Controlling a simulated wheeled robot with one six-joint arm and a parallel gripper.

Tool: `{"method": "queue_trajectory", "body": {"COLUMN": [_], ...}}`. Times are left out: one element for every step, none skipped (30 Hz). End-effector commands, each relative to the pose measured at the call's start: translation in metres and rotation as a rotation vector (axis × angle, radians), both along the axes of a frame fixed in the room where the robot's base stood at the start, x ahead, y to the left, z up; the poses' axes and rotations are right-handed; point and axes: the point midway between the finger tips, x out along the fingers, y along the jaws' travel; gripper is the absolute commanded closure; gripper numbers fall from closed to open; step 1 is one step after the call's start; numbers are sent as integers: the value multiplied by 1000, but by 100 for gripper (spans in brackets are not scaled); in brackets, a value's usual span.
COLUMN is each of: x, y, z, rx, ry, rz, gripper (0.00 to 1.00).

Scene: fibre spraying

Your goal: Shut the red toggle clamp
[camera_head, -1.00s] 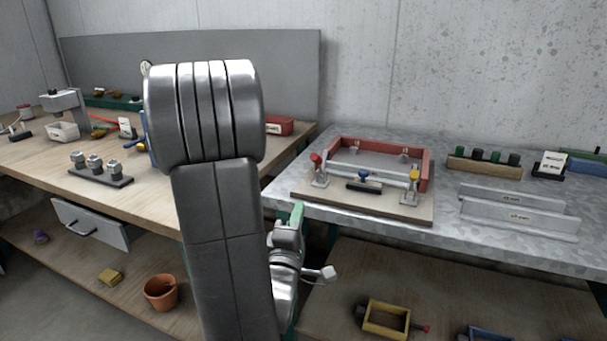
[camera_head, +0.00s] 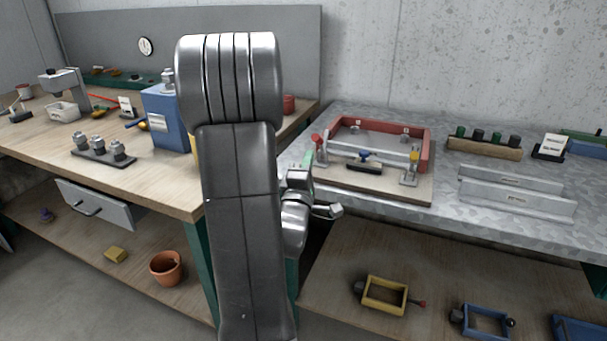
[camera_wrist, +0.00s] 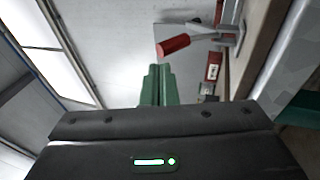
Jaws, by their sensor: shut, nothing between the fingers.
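The red toggle clamp (camera_head: 319,150) stands at the left front corner of the red frame (camera_head: 424,150) on the wooden base board. Its red handle points up in the head view. In the wrist view the red handle (camera_wrist: 173,46) and its metal bracket show close up, just above and right of my fingertips. My gripper (camera_wrist: 155,80) has green fingers held together with nothing between them. In the head view my gripper (camera_head: 307,165) is left of the clamp, partly hidden by my arm. I see no clear contact with the handle.
A yellow-handled clamp (camera_head: 414,160) stands at the frame's right front corner, with a blue knob (camera_head: 364,154) between. Metal angle strips (camera_head: 515,195) and a wooden rack (camera_head: 484,147) lie to the right. A blue box (camera_head: 165,118) stands on the left bench.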

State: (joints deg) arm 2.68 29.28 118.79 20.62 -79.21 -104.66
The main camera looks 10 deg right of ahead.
Motion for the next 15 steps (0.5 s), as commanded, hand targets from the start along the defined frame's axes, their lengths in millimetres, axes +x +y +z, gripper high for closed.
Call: {"method": "queue_trajectory", "body": {"x": [8, 12, 17, 20, 23, 27, 29, 30, 32, 33, 34, 35, 35, 35, 35], "y": [-4, -6, -8, -10, -11, -12, -13, -14, -14, -15, -15, -15, -15, -15, -15], "z": [5, 7, 8, 9, 10, 11, 12, 12, 13, 13, 13, 13, 13, 13, 13], "rx": [0, 0, 0, 0, 0, 0, 0, 0, 0, 0, 0, 0, 0, 0, 0], "ry": [-1, -1, -1, 0, 0, 0, 0, 0, 0, 0, 0, 1, 1, 1, 1], "rz": [-1, -1, -1, -1, 0, 0, 0, 0, 0, 1, 1, 1, 1, 1, 1], "gripper": [100, 100, 100, 100, 100, 100, 100, 100, 100, 100, 100, 100, 100, 100, 100]}}
